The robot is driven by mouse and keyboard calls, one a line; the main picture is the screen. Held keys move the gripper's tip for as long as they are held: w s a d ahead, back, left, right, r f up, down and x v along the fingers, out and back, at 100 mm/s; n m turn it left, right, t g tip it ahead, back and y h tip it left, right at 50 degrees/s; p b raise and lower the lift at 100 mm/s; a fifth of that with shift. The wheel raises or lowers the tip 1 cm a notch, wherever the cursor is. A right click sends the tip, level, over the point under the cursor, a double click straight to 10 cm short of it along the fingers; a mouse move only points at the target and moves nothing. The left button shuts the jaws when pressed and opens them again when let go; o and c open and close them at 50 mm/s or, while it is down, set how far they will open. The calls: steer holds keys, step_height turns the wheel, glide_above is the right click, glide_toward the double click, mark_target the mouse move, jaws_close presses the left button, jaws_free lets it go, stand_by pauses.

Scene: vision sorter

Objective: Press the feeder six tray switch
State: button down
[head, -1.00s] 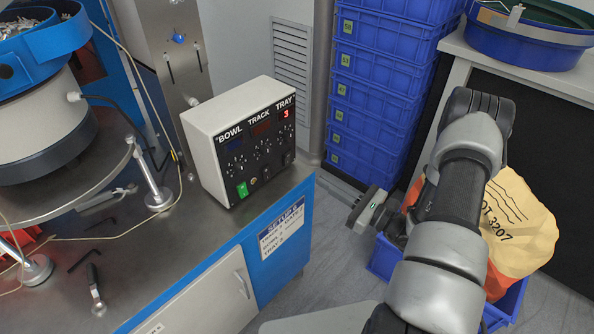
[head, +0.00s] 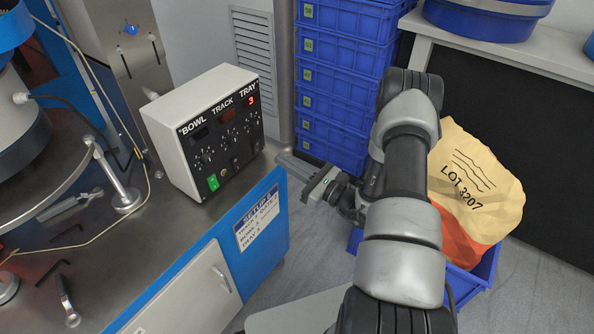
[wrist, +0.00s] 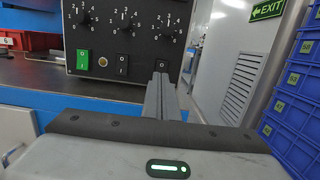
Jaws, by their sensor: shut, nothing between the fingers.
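The white control box (head: 180,130) stands on the bench with a black panel marked BOWL, TRACK and TRAY. A red 3 glows under TRAY. In the wrist view, the shut fingertips (wrist: 161,76) overlap the panel below the right-hand dial (wrist: 166,25).
A lit green rocker (head: 213,182) and a black rocker (wrist: 122,65) sit left of the fingers. A setup card (head: 258,217) hangs on the bench's blue edge. Stacked blue crates (head: 345,75) stand behind my gripper. A lot sack (head: 475,190) sits in a crate at right.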

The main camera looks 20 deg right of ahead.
mark_target(257, 145)
steer(key=b+x, duration=0.1)
steer(key=x, duration=0.6)
